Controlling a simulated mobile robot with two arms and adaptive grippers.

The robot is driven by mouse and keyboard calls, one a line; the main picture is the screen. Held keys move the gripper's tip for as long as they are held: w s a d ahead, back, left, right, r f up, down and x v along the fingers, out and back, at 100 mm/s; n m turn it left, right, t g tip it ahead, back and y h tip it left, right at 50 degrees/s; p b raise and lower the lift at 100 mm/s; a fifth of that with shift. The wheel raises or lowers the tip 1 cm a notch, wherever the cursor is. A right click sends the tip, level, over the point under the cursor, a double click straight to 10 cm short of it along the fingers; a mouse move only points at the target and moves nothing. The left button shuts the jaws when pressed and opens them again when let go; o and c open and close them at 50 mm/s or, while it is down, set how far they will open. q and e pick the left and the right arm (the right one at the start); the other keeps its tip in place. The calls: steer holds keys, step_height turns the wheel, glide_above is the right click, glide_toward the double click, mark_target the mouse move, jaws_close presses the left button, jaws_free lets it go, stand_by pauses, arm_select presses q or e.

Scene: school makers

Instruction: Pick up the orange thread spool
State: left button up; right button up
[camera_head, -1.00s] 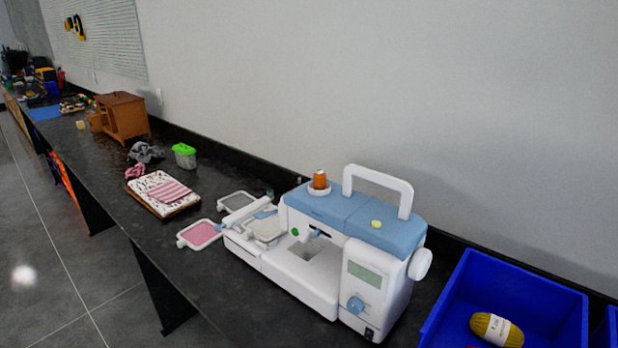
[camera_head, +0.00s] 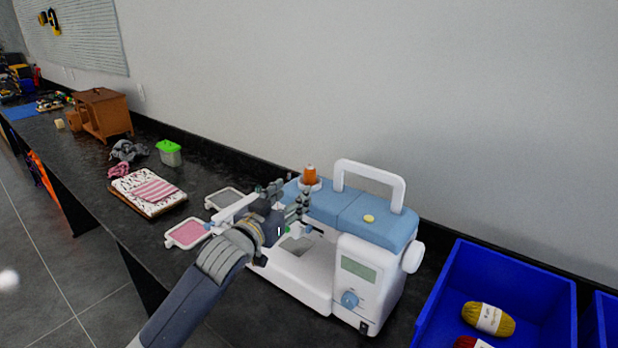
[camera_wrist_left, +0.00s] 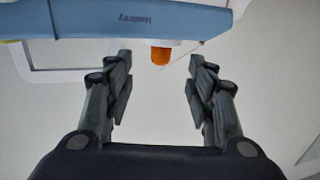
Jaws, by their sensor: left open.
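The orange thread spool (camera_head: 310,175) stands upright on a white holder on top of the blue and white sewing machine (camera_head: 352,205). My left gripper (camera_head: 290,200) is in front of the machine's left end, a little below and left of the spool in the head view. In the left wrist view the spool (camera_wrist_left: 160,56) appears between and beyond the two fingertips (camera_wrist_left: 158,75). The fingers are spread apart with nothing between them. The machine's blue top (camera_wrist_left: 130,20) crosses the upper part of that view. My right gripper is not in view.
The machine's white carry handle (camera_head: 370,180) rises right of the spool. A blue bin (camera_head: 440,300) with yarn stands at the right. Embroidery hoops (camera_head: 187,233), a board with folded cloth (camera_head: 147,193) and a green-lidded container (camera_head: 169,152) lie to the left on the black counter.

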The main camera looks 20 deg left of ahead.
mark_target(307, 172)
arm_select(q)
steer(key=w, duration=0.2)
steer(key=w+r+p, duration=0.1)
steer(key=w, duration=0.3)
steer(key=shift+d+r, duration=0.35)
steer(key=shift+w+p, duration=0.45)
steer(key=w, duration=0.2)
steer(key=w+p, duration=0.1)
steer(key=shift+d+f, duration=0.15)
steer(key=shift+d, duration=0.1)
steer(key=shift+w+d+f, duration=0.1)
steer(key=shift+w+d, duration=0.05)
steer(key=shift+w, duration=0.5)
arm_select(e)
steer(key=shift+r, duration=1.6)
arm_select(q)
steer(key=shift+c, duration=0.5)
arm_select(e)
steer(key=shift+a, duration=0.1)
arm_select(q)
steer(key=c, duration=0.9)
